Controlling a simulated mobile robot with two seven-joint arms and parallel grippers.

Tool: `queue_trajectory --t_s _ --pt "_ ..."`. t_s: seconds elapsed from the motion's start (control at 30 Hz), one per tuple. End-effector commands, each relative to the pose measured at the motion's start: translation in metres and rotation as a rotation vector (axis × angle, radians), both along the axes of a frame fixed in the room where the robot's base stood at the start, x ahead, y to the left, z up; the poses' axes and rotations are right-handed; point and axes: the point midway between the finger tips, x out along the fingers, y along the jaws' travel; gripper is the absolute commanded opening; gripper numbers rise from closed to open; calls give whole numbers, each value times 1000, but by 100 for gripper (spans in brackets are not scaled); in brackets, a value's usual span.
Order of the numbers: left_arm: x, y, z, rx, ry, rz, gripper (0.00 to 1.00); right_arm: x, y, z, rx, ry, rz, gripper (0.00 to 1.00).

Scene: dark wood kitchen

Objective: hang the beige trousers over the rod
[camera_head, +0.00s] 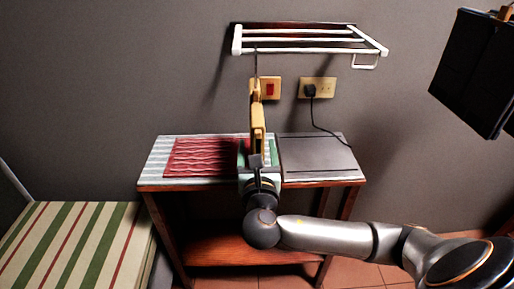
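The beige trousers (257,118) show as a narrow upright strip, seen nearly edge-on, in the middle of the head view. A thin dark hook or stem (256,62) rises from their top to the front of the white wall rack (300,41); I cannot tell whether it touches the rod. My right gripper (257,160) is at the lower end of the strip and appears shut on it, above the table. The fingertips are small and partly hidden. My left gripper is out of view.
Below the rack stands a wooden table (165,187) with a red patterned cloth (200,157) and a flat grey item (318,154). A plug with a cord (311,91) sits in the wall socket. A dark hanging item (475,70) is at upper right, a striped bed (75,240) at lower left.

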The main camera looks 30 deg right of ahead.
Motion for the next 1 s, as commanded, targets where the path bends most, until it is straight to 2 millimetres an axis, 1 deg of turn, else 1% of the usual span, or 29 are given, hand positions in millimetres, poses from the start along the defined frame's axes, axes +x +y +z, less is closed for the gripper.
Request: queue_trajectory --t_s 0.2,0.3,0.37,0.6,0.7,0.83,1.0 --pt "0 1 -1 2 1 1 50 0 0 -3 1 8 0 72" --pt "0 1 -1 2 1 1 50 -4 3 -3 2 8 1 72" --pt "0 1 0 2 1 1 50 -9 7 -3 2 8 3 72" --pt "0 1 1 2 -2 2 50 -44 28 -2 4 5 3 72" --pt "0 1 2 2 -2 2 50 -55 34 -2 3 4 3 72" --pt "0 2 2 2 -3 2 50 -63 39 -1 1 4 1 72" --pt "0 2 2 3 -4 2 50 -65 39 -1 0 1 0 72"
